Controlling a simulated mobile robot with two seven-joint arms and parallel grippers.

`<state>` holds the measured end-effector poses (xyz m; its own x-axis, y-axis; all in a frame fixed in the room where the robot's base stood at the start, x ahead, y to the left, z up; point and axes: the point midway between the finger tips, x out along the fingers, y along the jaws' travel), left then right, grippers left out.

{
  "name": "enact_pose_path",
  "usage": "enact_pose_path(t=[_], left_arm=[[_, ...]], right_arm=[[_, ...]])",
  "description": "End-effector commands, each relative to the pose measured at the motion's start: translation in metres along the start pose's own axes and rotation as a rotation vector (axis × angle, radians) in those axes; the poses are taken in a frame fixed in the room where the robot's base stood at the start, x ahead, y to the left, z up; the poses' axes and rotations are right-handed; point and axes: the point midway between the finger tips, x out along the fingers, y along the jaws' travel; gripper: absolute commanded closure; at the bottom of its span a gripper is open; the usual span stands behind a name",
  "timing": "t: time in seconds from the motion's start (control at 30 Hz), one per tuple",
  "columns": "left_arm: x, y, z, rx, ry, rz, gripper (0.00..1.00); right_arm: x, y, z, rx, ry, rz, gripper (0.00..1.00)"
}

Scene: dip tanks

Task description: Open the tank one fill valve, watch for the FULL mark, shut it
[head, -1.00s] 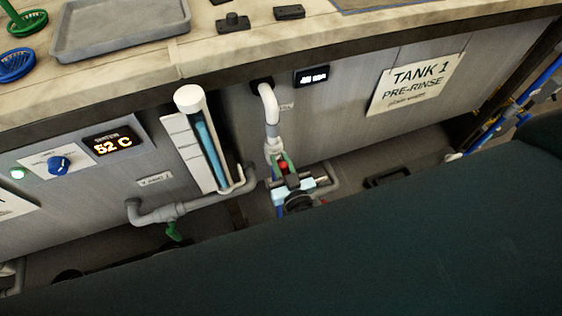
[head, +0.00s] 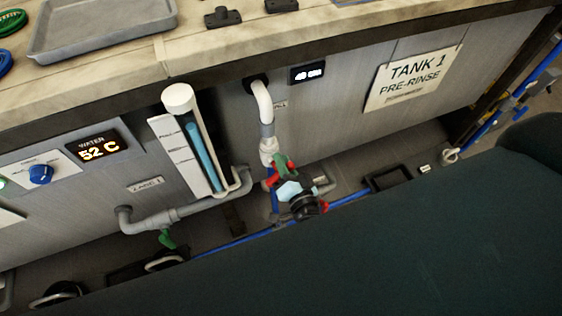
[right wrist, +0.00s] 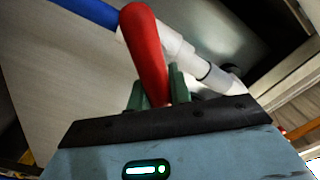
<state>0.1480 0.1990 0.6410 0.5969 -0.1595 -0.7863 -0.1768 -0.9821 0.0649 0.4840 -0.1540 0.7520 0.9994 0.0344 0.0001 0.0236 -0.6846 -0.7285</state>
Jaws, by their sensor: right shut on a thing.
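The tank one fill valve has a red lever handle (right wrist: 147,50), which lies across the blue and white pipe at an angle in the right wrist view. My right gripper (right wrist: 155,88) is shut on the handle with its green fingertips. In the head view my right gripper (head: 283,164) is at the white fill pipe (head: 264,105) and hides much of the valve. The level gauge (head: 178,100) is a clear tube with a blue column partway up, beside a white mark plate (head: 172,140); its lettering is too small to read. My left gripper is out of view.
A small lit display (head: 308,74) and the TANK 1 PRE-RINSE sign (head: 415,78) are on the tank front. A grey drain pipe (head: 185,211) with a green handle (head: 167,239) runs low at left. A grey tray (head: 100,25) sits on the ledge.

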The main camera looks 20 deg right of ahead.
Motion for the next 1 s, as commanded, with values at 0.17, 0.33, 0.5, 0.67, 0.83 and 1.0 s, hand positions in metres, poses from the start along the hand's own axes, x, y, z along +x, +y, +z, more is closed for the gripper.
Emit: enact_pose_path(t=[0.17, 0.33, 0.5, 0.67, 0.83, 1.0], left_arm=[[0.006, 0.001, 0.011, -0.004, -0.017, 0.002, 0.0], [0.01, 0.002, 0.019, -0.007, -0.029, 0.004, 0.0], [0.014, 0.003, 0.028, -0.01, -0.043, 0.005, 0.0], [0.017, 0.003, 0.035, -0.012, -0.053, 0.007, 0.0], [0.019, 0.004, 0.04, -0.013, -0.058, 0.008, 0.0], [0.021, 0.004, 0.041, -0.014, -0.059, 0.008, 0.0]], right_arm=[[-0.001, 0.007, 0.003, 0.168, -0.002, 0.003, 1.0], [-0.001, 0.011, 0.004, 0.329, -0.002, 0.003, 1.0], [-0.001, 0.014, 0.005, 0.477, -0.002, 0.003, 1.0], [-0.001, 0.016, 0.006, 0.593, -0.001, 0.002, 1.0], [-0.001, 0.017, 0.007, 0.684, -0.001, 0.002, 1.0], [-0.001, 0.018, 0.008, 0.742, -0.001, 0.002, 1.0]])
